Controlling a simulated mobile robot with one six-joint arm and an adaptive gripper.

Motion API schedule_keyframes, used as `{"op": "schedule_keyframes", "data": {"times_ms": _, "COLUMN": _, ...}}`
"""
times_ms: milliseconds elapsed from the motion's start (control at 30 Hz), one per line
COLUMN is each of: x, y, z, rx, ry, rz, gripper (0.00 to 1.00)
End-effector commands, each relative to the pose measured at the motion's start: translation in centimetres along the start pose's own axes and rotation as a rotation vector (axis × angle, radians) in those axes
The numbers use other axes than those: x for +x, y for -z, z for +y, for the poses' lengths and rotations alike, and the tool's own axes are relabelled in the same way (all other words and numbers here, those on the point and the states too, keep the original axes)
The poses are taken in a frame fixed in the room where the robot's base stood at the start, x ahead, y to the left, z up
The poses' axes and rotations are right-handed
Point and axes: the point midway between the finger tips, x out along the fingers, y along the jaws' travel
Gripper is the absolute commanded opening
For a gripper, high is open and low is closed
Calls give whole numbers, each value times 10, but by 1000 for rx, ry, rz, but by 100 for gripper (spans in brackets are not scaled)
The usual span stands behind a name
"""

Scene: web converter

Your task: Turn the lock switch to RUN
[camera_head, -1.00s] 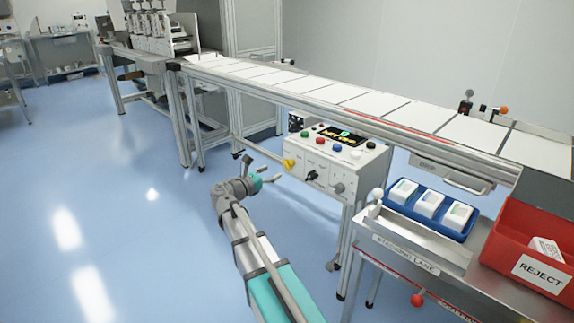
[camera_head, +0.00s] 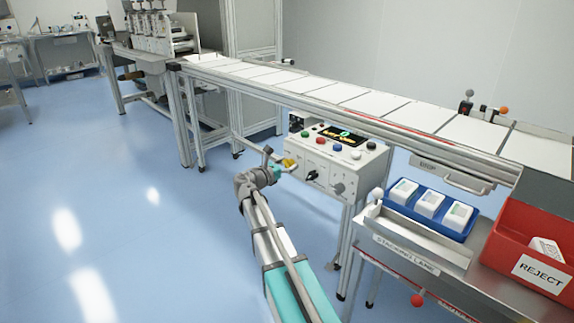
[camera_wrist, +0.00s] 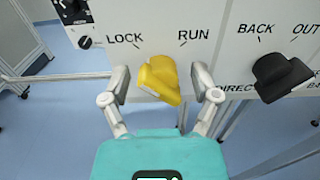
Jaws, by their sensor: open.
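The yellow lock switch (camera_wrist: 160,78) is on the white control panel (camera_wrist: 215,25), below the printed words LOCK and RUN. Its raised grip leans toward the LOCK side in the wrist view. My gripper (camera_wrist: 163,90) is open, with one finger on each side of the switch and a visible gap on both sides. Whether the fingertips touch the panel is unclear. In the head view my gripper (camera_head: 282,168) is at the panel's left end, and the yellow switch (camera_head: 290,163) is partly hidden behind it.
A black direction switch (camera_wrist: 280,76) sits to the right, marked BACK and OUT. A small black knob (camera_wrist: 86,42) is at upper left. In the head view, several coloured buttons (camera_head: 322,142) top the control box under the conveyor (camera_head: 380,103). Open floor lies left.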

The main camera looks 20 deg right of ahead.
Motion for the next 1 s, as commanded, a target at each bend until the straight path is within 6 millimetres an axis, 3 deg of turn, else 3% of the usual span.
{"op": "schedule_keyframes", "data": {"times_ms": 67, "x": 0, "y": 0, "z": 0, "rx": 0, "ry": 0, "rz": 0, "gripper": 74}}
{"op": "schedule_keyframes", "data": {"times_ms": 467, "x": 0, "y": 0, "z": 0, "rx": 0, "ry": 0, "rz": -1, "gripper": 0}}
{"op": "schedule_keyframes", "data": {"times_ms": 1000, "x": 1, "y": -1, "z": 1, "rx": 71, "ry": -1, "rz": -4, "gripper": 0}}
